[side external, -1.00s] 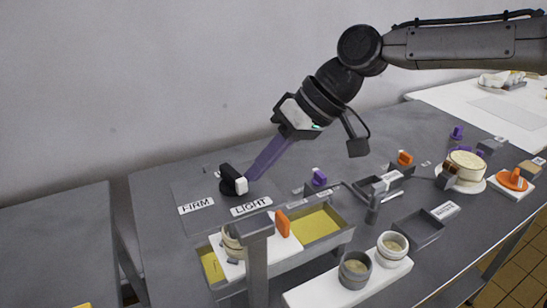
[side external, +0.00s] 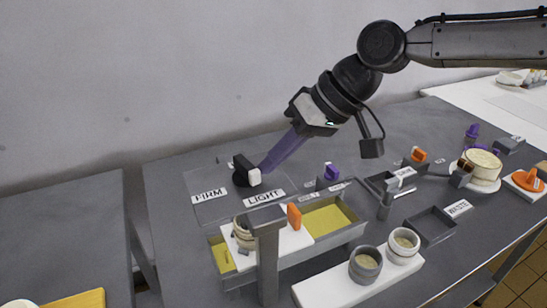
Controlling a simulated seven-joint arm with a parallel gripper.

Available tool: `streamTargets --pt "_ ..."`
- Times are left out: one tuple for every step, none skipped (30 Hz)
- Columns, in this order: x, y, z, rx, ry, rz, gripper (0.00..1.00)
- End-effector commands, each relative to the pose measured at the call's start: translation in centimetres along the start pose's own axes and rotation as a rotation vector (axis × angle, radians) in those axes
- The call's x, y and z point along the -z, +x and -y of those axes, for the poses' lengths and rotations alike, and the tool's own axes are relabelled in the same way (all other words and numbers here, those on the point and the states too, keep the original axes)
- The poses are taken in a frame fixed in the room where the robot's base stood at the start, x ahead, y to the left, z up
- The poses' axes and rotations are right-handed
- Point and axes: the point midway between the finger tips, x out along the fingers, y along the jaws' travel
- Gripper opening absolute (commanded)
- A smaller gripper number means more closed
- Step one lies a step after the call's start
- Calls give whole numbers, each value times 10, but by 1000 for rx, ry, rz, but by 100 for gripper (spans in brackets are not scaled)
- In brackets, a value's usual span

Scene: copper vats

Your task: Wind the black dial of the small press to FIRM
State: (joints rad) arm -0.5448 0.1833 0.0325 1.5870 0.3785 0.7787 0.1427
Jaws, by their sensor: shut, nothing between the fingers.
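The black dial (side external: 243,167) sits on the flat panel of the small press (side external: 215,183) at the left of the table. Its raised bar has a white end facing front-right, toward the LIGHT label (side external: 264,198). The FIRM label (side external: 209,195) lies to the left of it. My gripper (side external: 263,170) reaches down from the upper right with long purple fingers, which are shut with nothing between them. Their tips are just right of the dial, close to its white end. I cannot tell whether they touch it.
In front of the dial stand a grey post (side external: 267,250) and a yellow-lined tray (side external: 330,220). Two cups (side external: 366,265) stand on a white board at the front. A purple knob (side external: 331,173), an orange knob (side external: 418,155) and small grey bins (side external: 431,225) are to the right.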

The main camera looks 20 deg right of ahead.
Motion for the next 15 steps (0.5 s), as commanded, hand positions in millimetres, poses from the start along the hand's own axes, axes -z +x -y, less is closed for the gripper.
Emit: streamTargets --pt "-1 0 1 -3 4 -3 0" --pt "-1 0 1 -4 9 -5 0" --pt "-1 0 1 -7 14 -7 0" --pt "-1 0 2 -9 18 -9 0" --pt "-1 0 2 -11 23 -12 0" --pt "-2 0 2 -15 28 -15 0" --pt "-2 0 2 -17 32 -17 0" --pt "-2 0 2 -19 38 -20 0" --pt "-2 0 3 -22 43 -23 0" --pt "-2 0 3 -24 47 -25 0" --pt "-3 0 3 -27 52 -28 0" --pt "-3 0 3 -30 58 -30 0" --pt "-3 0 4 -32 64 -32 0" --pt "-4 0 4 -35 68 -35 0" --pt "-4 0 4 -40 75 -38 0"
